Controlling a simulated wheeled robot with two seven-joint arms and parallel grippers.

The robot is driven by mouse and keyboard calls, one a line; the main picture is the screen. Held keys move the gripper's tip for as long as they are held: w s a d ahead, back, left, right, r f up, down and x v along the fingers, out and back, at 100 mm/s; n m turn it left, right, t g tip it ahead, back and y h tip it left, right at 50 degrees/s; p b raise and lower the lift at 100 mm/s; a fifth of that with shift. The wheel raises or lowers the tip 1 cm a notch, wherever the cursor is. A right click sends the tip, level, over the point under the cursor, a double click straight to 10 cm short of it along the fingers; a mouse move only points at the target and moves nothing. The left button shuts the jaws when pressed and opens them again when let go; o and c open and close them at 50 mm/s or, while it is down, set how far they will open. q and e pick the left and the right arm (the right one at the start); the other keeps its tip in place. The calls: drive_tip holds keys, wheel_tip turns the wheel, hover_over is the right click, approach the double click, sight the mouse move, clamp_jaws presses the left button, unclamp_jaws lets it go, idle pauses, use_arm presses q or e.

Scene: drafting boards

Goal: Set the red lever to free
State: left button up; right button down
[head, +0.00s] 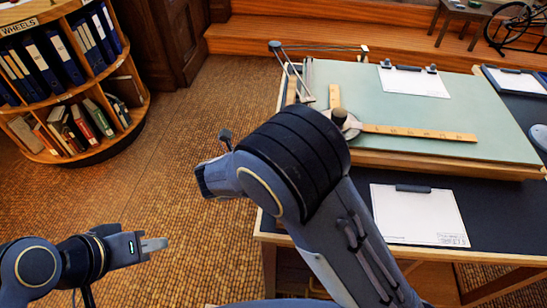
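No red lever shows in the head view. A drafting board (440,116) with a pale green top stands on a table at the right. On its left side is a drafting machine head (348,124) with two wooden scales (420,132) and a jointed arm (298,80). My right arm covers part of the head, so a lever there may be hidden. My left gripper (154,244) is over the floor at the lower left, far from the board and seen side-on, so its opening cannot be judged.
A clipboard (415,81) lies on the board's far edge, another (418,215) on the dark tabletop in front. A curved bookcase (70,142) stands at the left. The cork floor (180,130) between is clear.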

use_arm(q)
drive_tip(key=shift+w+d+r, duration=0.1)
drive_tip(key=shift+w, duration=0.05)
drive_tip(key=shift+c, duration=1.2)
drive_tip(key=w+n+h, duration=0.1)
drive_tip(key=w, duration=0.2)
drive_tip(key=w+d+n+g+h, duration=0.1)
drive_tip(key=w+n, duration=0.1)
drive_tip(key=w, duration=0.1)
drive_tip(key=w+d+n+h, duration=0.1)
drive_tip(key=w, duration=0.2)
drive_tip(key=shift+w+d+r+n+g+h, duration=0.15)
drive_tip(key=shift+w+d+n+g+h, duration=0.05)
drive_tip(key=shift+d+n+g+h, duration=0.1)
clamp_jaws()
drive_tip(key=w+d+f+n+g+h, duration=0.1)
drive_tip(key=w+d+f+n+h, duration=0.6)
drive_tip(key=f+n, duration=0.25)
drive_tip(key=w+d+f+n+h, duration=0.5)
drive_tip(key=w+f+n+h, duration=0.25)
drive_tip(key=n+h, duration=0.25)
drive_tip(key=x, duration=0.6)
drive_tip(key=f+x, duration=0.1)
drive_tip(key=x, duration=0.2)
drive_tip(key=shift+s+d+r, duration=0.1)
drive_tip(key=shift+d+r, duration=0.1)
drive_tip(key=shift+d, duration=0.35)
